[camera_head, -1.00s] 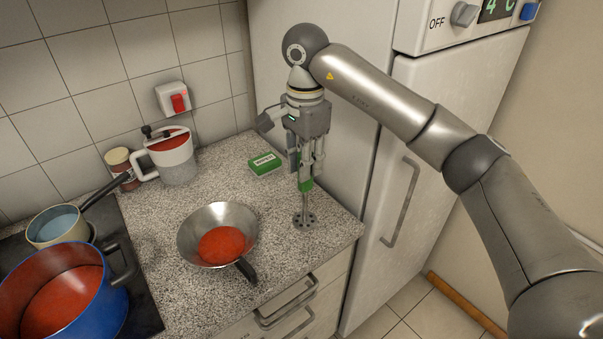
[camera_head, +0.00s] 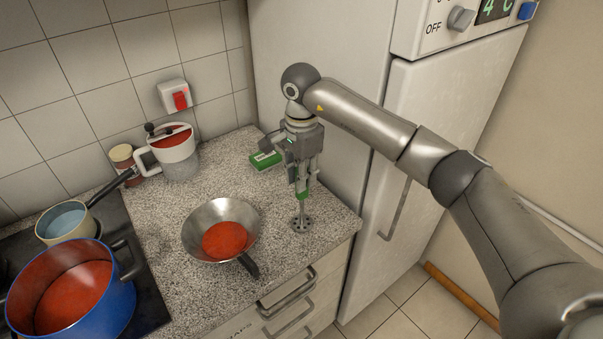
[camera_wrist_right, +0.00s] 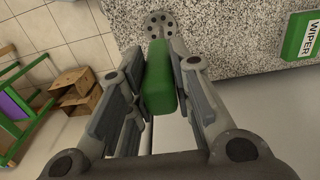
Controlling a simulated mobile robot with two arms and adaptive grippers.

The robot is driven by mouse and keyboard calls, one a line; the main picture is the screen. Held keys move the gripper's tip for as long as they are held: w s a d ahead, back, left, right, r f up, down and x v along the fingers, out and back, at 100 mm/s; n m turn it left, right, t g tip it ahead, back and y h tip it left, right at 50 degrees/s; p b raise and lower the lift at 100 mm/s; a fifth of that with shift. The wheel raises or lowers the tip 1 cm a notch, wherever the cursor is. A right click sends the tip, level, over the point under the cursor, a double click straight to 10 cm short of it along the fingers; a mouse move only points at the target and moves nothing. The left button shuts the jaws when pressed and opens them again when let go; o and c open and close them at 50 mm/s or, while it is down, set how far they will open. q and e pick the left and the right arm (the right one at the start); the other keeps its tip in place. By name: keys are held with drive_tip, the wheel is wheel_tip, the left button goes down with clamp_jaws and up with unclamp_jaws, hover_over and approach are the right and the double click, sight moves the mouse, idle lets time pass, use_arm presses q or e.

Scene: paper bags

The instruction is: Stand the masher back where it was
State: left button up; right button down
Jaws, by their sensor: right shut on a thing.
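The masher stands upright at the counter's right part, with a green handle (camera_head: 302,195) and a round perforated metal foot (camera_head: 302,225). My right gripper (camera_head: 302,188) points down from above and is shut on the green handle. In the right wrist view the handle (camera_wrist_right: 159,80) lies between the fingers, and the foot (camera_wrist_right: 166,25) shows beyond it over the counter. The foot is at the counter surface; I cannot tell whether it touches or hovers slightly. My left gripper is not in view.
A green wiper box (camera_head: 265,160) lies close behind the masher. A steel pan (camera_head: 220,232) with red contents is to its left. A blue pot (camera_head: 122,308) and small saucepan (camera_head: 82,236) are on the hob. The fridge (camera_head: 375,190) borders the right.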

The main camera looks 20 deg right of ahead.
drive_tip(key=c, duration=1.3)
unclamp_jaws()
drive_tip(key=shift+f, duration=0.1)
wheel_tip(320, 180, up, 11)
drive_tip(key=b, duration=0.3)
drive_tip(key=shift+r, duration=0.7)
drive_tip(key=shift+f, duration=0.1)
